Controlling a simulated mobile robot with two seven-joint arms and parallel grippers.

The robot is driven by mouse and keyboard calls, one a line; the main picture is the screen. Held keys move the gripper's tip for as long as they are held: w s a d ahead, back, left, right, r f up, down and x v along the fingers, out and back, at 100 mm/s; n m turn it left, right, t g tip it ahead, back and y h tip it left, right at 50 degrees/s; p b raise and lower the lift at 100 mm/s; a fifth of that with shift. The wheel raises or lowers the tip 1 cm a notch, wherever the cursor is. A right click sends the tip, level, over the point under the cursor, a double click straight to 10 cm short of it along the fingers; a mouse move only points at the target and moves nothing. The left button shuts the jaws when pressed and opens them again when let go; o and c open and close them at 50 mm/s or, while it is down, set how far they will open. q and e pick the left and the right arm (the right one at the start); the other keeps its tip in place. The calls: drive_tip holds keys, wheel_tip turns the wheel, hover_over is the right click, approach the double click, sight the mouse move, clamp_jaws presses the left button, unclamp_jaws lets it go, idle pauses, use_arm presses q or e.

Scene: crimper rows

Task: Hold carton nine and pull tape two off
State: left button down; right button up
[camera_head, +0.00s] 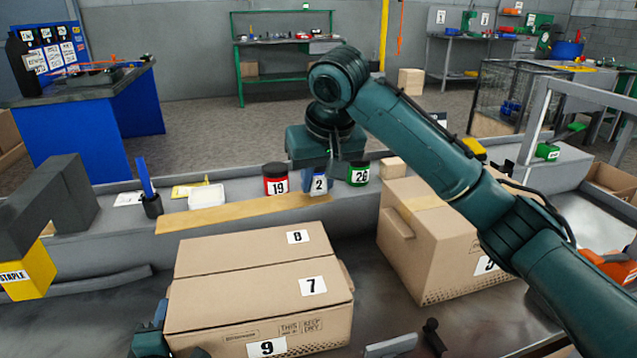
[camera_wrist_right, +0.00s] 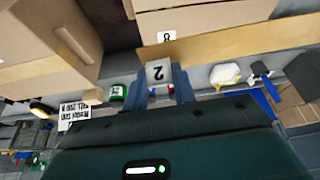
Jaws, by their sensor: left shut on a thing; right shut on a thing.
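Carton nine (camera_head: 200,326) is a brown box at the front centre, with label 9 on its near side and labels 7 and 8 on its top. My left gripper (camera_head: 172,338) is at its near left corner, shut on the carton; its fingertips are partly hidden. My right gripper (camera_head: 319,172) is above and behind the carton, shut on a tab with label 2, tape two (camera_head: 318,184). The tab shows between the fingers in the right wrist view (camera_wrist_right: 158,72). A long tan strip (camera_head: 235,213) lies behind the carton; I cannot tell whether it joins the tab.
Another carton (camera_head: 440,250) stands at right, under my right arm. A red jar 19 (camera_head: 275,179) and a green jar 26 (camera_head: 358,174) flank the right gripper. A yellow staple block (camera_head: 28,272) is at far left.

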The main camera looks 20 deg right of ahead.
drive_tip(key=shift+r, duration=1.65)
use_arm(q)
drive_tip(key=c, duration=1.4)
unclamp_jaws()
